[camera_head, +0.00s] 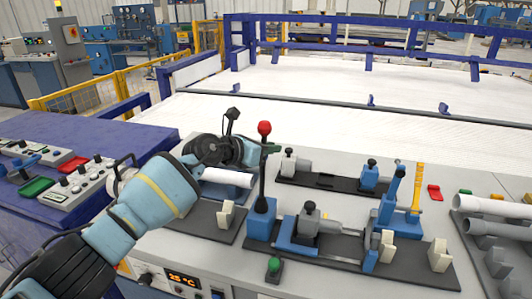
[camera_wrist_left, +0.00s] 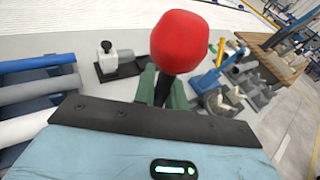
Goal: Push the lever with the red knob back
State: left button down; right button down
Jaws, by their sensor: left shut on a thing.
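The red knob (camera_head: 264,127) tops an upright dark lever (camera_head: 262,180) that rises from a blue base (camera_head: 261,228) on the grey workbench. My left gripper (camera_head: 268,148) comes in from the left and is shut on the lever just below the knob. In the left wrist view the red knob (camera_wrist_left: 180,40) stands large above the green fingers of my left gripper (camera_wrist_left: 164,90), with the dark shaft between them. The hand hides part of the shaft there. My right gripper is in neither view.
A white pipe (camera_head: 228,177) lies left of the lever. A clamp fixture (camera_head: 310,222) stands right of it, with a blue-handled lever (camera_head: 391,195) and a yellow handle (camera_head: 416,190) further right. Grey pipes (camera_head: 490,228) lie at the right edge. A green button (camera_head: 274,264) is in front.

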pick_arm(q)
jog(key=shift+w+d+f+n+g, duration=0.15)
jog(key=shift+w, duration=0.25)
jog(key=shift+w+d+f+n+g, duration=0.1)
jog(key=shift+w+n+g, duration=0.05)
jog(key=shift+w, duration=0.25)
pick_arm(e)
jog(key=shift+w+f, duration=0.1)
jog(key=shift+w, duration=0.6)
pick_arm(q)
jog(key=c, duration=1.5)
grip_release()
jog(key=shift+w+d+f, duration=0.1)
jog(key=shift+w, duration=0.05)
jog(key=shift+o, duration=0.2)
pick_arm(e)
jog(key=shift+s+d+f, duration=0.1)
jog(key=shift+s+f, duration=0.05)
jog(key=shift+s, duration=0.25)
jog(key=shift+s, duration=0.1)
